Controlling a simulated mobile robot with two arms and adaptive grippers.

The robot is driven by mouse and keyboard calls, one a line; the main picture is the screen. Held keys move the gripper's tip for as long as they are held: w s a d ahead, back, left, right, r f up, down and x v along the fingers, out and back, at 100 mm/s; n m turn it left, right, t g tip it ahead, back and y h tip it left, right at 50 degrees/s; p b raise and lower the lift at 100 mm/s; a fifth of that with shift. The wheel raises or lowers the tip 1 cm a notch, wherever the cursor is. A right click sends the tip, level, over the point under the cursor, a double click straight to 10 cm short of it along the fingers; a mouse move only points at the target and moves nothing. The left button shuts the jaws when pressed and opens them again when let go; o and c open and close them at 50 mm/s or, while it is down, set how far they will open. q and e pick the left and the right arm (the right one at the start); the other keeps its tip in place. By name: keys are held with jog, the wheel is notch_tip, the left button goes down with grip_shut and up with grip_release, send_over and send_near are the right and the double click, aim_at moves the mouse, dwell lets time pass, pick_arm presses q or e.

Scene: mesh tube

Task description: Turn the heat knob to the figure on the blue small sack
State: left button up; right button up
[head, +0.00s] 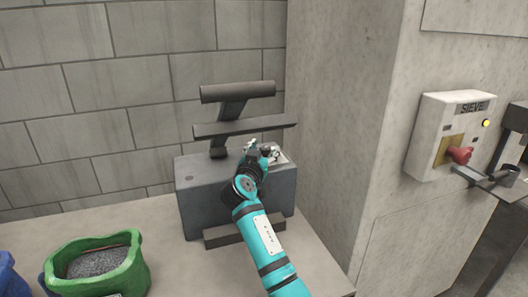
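A grey heat sealer (195,200) with two dark horizontal bars above it stands on the bench against the block wall. A small light panel (284,158) shows on its right top side. My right gripper (262,149) is at this panel, seen from behind. Its fingers are small and partly hidden, so I cannot tell whether they touch or hold a knob. No heat knob shows clearly. A blue small sack (8,277) is cut off by the left edge, and no figure on it can be read. My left gripper is not in view.
A green sack (137,270) of grey grains stands at the bench's front left, with some blue beside it. A concrete pillar (345,120) rises right of the sealer. A SIEVE box (430,135) with a red knob (461,155) is mounted farther right.

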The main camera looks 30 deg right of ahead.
jog(key=v, duration=1.2)
dwell(0.5)
